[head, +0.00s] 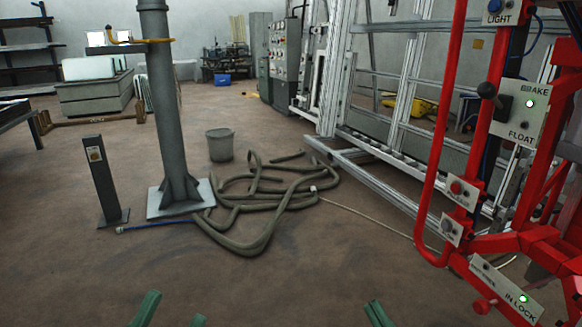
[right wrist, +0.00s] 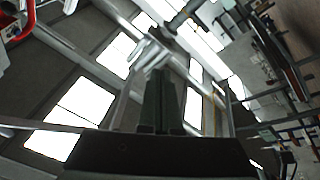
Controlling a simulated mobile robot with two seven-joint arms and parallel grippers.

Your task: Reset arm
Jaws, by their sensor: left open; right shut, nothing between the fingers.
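My left gripper (head: 172,314) shows at the bottom edge of the head view, its two green fingertips spread apart with nothing between them. My right gripper (head: 377,313) shows at the bottom edge further right, with its green fingertips together. In the right wrist view the right gripper (right wrist: 161,100) points up toward bright windows and its dark fingers are shut on nothing. Both grippers are low in front of me and apart from anything else. Most of both arms is out of view.
A red manipulator frame (head: 431,150) stands close on the right, with a BRAKE/FLOAT panel (head: 519,113) and an IN LOCK panel (head: 507,290), both with green lights. The near floor is clear.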

